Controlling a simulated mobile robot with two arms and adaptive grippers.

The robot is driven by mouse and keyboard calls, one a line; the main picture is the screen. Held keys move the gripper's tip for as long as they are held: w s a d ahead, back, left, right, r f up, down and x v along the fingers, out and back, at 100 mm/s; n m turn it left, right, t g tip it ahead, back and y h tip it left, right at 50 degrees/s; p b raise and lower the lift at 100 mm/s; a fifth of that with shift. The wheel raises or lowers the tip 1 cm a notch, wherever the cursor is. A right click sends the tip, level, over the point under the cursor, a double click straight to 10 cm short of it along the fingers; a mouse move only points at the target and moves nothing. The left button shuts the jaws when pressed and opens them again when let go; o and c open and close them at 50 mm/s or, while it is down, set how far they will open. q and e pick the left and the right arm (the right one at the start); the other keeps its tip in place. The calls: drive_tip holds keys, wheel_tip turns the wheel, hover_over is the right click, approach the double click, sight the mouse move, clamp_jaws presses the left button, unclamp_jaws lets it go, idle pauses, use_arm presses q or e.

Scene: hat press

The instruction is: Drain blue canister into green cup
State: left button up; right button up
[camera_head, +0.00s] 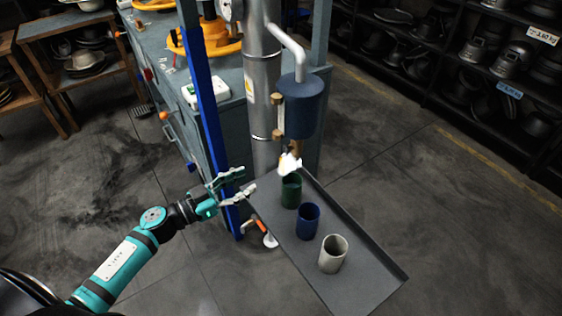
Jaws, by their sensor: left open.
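The blue canister (306,106) hangs beside a vertical metal pipe, joined to it at the top by a bent grey tube. A brass-coloured fitting and a whitish part (290,163) sit below the canister. The green cup (291,191) stands upright on the grey tray (357,295), under that whitish part. My left gripper (247,183) is open and empty, to the left of the green cup and apart from it, near the tray's left edge and the blue post. My right gripper is not in view.
A blue cup (308,221) and a pale grey cup (333,254) stand on the tray in a row with the green one. A blue post (207,110) rises close to my left gripper. An orange-handled valve (262,228) is below the tray's left edge. Shelves stand at the upper right.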

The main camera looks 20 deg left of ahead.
sight(281, 164)
use_arm(q)
drive_tip(key=x, duration=1.2)
drive_tip(key=shift+w+d+p, duration=0.15)
drive_tip(key=shift+p, duration=0.25)
clamp_jaws()
